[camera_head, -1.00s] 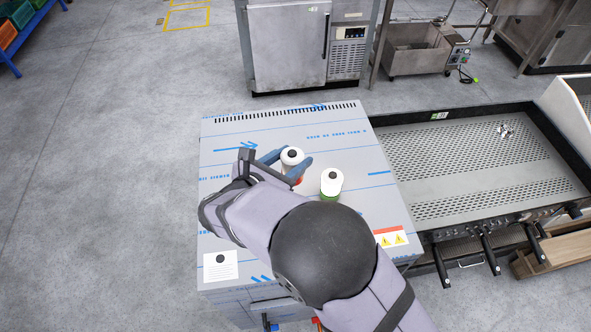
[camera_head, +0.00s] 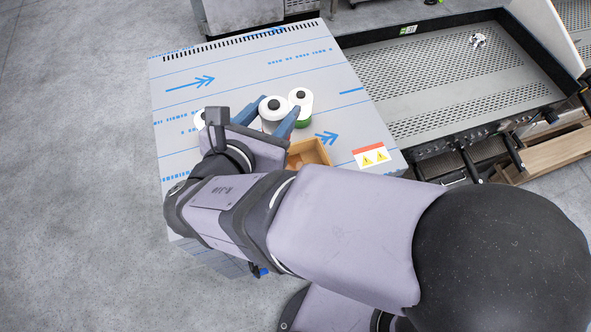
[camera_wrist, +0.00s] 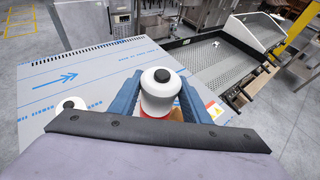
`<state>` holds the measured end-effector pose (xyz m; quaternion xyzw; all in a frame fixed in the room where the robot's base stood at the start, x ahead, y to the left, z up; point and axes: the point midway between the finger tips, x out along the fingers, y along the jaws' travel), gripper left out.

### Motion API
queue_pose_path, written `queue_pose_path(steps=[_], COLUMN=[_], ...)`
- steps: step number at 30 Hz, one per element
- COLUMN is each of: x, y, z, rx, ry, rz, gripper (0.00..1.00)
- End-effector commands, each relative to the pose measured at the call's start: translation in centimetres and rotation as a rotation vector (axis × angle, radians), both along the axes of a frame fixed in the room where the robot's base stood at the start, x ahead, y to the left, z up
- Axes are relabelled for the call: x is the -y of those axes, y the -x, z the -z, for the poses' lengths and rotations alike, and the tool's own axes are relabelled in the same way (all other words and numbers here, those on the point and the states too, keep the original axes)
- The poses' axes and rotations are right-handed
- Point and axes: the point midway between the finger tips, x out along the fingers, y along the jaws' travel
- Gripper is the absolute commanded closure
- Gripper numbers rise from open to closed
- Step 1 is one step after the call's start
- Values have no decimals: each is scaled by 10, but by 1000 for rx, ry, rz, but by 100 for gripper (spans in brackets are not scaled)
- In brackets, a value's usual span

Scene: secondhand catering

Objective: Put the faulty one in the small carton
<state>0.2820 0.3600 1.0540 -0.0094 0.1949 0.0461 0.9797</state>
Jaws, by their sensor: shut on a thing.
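My gripper (camera_head: 281,112) has blue fingers shut on a white canister with a black top (camera_head: 270,106). In the wrist view this canister (camera_wrist: 160,92) is upright between the fingers, with a red band low on it. A white canister with a green base (camera_head: 301,98) stands just right of it and beyond. Another white canister (camera_head: 199,119) is at the left, mostly hidden by my wrist; it also shows in the wrist view (camera_wrist: 68,106). The small carton (camera_head: 312,152), brown and open, is nearer than the held canister, partly hidden by my arm.
The film-covered steel worktop (camera_head: 240,75) is clear at its far side. A warning label (camera_head: 370,156) is near its right edge. A large perforated griddle-like unit (camera_head: 450,80) adjoins the right side, with a small object (camera_head: 478,40) on it.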

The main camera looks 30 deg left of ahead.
Motion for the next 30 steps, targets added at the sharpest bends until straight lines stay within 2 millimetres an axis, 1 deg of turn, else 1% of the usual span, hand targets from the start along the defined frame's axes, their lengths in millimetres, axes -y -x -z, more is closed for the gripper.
queue_pose_path(steps=[1, 3, 6, 9, 12, 15, 17, 24, 27, 30], x=[10, 21, 32, 39, 41, 41, 41, 40, 41, 40], y=[-1, -1, -2, -3, -3, -3, -3, -3, -3, -3], z=[5, 12, 18, 19, 18, 22, 28, 64, 73, 76], rx=[1, 1, 2, 3, 2, 2, 2, 2, 2, 2], ry=[3, 2, 0, -2, -3, 0, 2, 4, 1, -1], rz=[10, 23, 40, 58, 68, 67, 67, 67, 66, 66], gripper=[100, 100, 100, 100, 100, 100, 100, 100, 100, 100])
